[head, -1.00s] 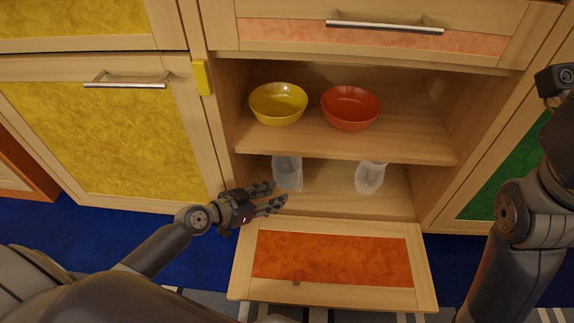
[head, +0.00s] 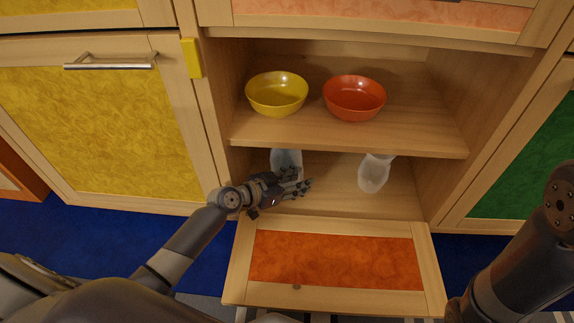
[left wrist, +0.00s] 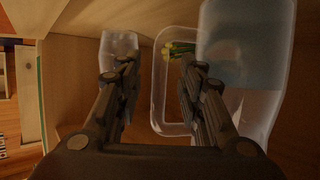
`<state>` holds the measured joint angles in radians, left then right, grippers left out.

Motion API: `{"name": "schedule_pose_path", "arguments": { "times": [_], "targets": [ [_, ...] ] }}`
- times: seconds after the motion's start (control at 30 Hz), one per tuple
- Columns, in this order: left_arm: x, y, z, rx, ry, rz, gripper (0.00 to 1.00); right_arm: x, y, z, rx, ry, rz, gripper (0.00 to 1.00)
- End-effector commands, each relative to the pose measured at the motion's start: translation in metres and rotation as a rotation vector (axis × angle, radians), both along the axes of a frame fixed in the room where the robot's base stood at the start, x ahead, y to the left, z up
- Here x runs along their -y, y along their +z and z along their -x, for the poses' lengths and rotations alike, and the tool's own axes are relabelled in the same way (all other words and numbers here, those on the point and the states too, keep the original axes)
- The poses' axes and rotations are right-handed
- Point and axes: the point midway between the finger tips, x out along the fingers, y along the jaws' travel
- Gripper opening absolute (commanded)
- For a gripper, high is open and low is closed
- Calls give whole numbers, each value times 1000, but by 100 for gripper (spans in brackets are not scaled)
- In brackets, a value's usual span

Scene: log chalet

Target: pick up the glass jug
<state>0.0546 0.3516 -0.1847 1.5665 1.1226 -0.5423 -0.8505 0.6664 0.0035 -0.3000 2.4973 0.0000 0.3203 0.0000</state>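The glass jug (head: 286,162) stands on the lower shelf of the open cupboard, at the left, clear and pale. In the left wrist view the jug (left wrist: 245,75) fills the right side, with its rounded loop handle (left wrist: 158,85) reaching left. My left gripper (head: 305,185) is in front of the jug and hides its lower part. In the left wrist view the left gripper (left wrist: 158,75) is open, its fingers spread with the handle showing between and beyond them. I cannot tell whether they touch it. My right gripper is out of view.
A second clear vessel (head: 375,173) stands to the right on the same shelf. Yellow (head: 277,95) and red (head: 354,98) bowls sit on the shelf above. The lowered orange-panelled door (head: 335,258) lies in front. A small yellow-green thing (left wrist: 180,48) shows beyond the handle.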

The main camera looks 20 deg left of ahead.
Motion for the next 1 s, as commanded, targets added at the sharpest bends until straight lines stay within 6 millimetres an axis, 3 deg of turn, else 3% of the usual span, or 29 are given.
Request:
{"name": "schedule_pose_path", "arguments": {
  "times": [0.1, 0.37, 0.53, 1.0],
  "targets": [
    [6, -5, -9, 1, 0, 2, 36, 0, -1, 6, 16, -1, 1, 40],
    [7, -4, -10, 0, 0, 1, 36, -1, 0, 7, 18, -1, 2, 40],
    [7, -4, -10, 0, 0, 0, 0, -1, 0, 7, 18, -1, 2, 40],
    [6, 2, -12, 13, 2, 0, 0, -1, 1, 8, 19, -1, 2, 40]
  ]
}}
